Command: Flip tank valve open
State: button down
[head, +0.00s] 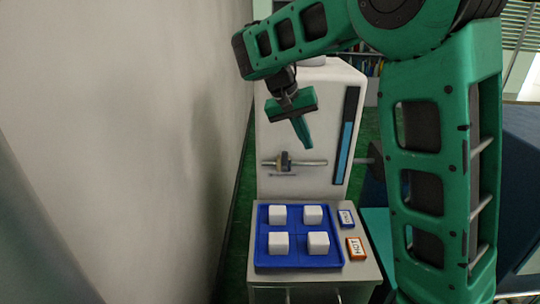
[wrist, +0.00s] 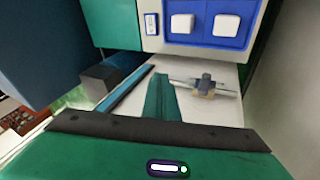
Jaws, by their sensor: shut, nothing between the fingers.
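The tank valve (head: 284,161) is a small brass and dark fitting on a horizontal metal pipe across the white tank's (head: 275,185) front face. A thin lever lies roughly level just below the pipe. In the wrist view the valve (wrist: 205,84) shows right of my fingers. My gripper (head: 306,143) is green, with its fingers shut and empty, pointing down in front of the tank. Its tip is above and slightly right of the valve, apart from it as far as I can tell. In the wrist view my gripper (wrist: 160,82) points toward the pipe.
A blue tray (head: 299,231) with several white cubes sits on the counter (head: 258,278) below the tank. An orange "HOT" label (head: 356,248) and a blue label (head: 346,218) lie right of it. A blue level strip (head: 346,137) runs up the tank. A bare wall (head: 130,130) stands left.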

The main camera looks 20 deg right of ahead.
jog(key=w+a+t+h, duration=0.1)
jog(key=w+a, duration=0.2)
jog(key=a, duration=0.5)
jog(key=w+a+r+t, duration=0.1)
jog(key=w+a, duration=0.2)
jog(key=a, duration=0.6)
jog(key=shift+n+h, duration=0.3)
jog(key=shift+h, duration=0.1)
send_near(284, 161)
jog(key=shift+w+d+f, duration=1.1)
jog(key=shift+w+f, duration=0.35)
jog(key=shift+f, duration=1.05)
jog(key=shift+a, duration=0.1)
